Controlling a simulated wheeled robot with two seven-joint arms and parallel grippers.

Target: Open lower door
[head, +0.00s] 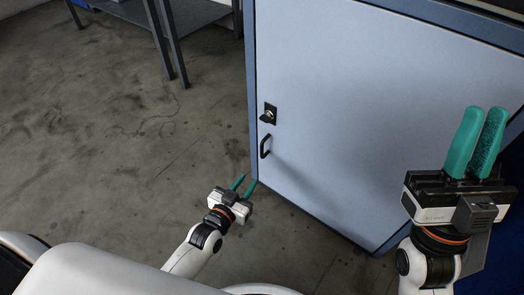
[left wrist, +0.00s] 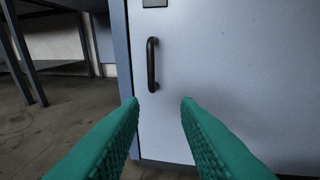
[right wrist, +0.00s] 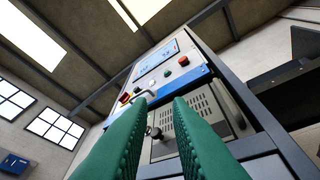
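The lower door (head: 350,110) is a large pale blue-grey panel, shut in its blue frame. Its black bar handle (head: 265,146) is near the left edge, below a black latch (head: 268,114). In the left wrist view the handle (left wrist: 152,64) stands upright, above and between the fingertips. My left gripper (head: 244,184) is open and empty, low at the door's left edge, below the handle and apart from it. My right gripper (head: 480,135) is raised at the right, in front of the door's right side. Its green fingers are parted in the right wrist view (right wrist: 165,108), with nothing between them.
A grey metal table (head: 185,20) with dark legs stands at the back left. The floor (head: 110,130) left of the cabinet is clear. The right wrist view shows an upper control panel (right wrist: 165,70) with buttons and a screen, and a vented upper door (right wrist: 205,110).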

